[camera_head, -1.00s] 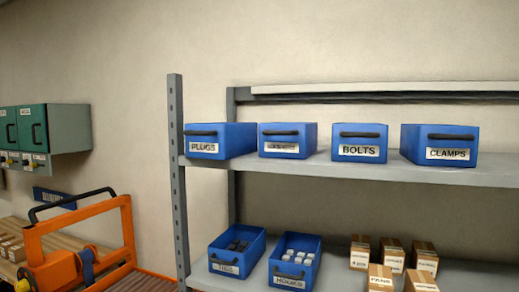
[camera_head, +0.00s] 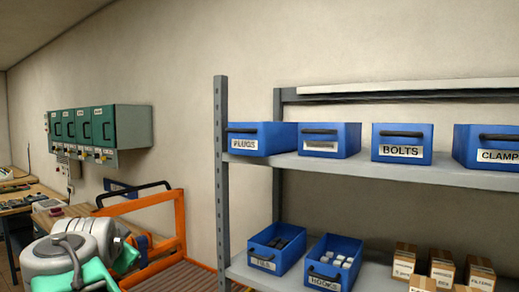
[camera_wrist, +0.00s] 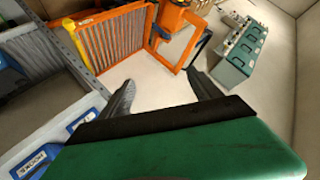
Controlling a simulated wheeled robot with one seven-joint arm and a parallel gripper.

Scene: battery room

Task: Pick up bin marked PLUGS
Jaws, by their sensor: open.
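The blue bin marked PLUGS (camera_head: 262,133) stands at the left end of the upper shelf (camera_head: 350,165), beside the grey post. Its dark handle and white label face me. My gripper (camera_wrist: 163,92) shows in the wrist view with its two dark fingers spread apart and nothing between them. It points toward the orange frame and the floor. In the head view, part of my arm shows at the lower left, well left of the PLUGS bin and apart from it. I cannot pick out the PLUGS bin in the wrist view.
Blue bins, including BOLTS (camera_head: 401,143) and CLAMPS (camera_head: 490,145), share the upper shelf. Two open bins (camera_head: 277,248) and small cartons (camera_head: 441,268) sit below. The grey post (camera_head: 221,190) and orange frame (camera_head: 181,225) stand left. Green cabinets (camera_head: 97,128) hang on the wall.

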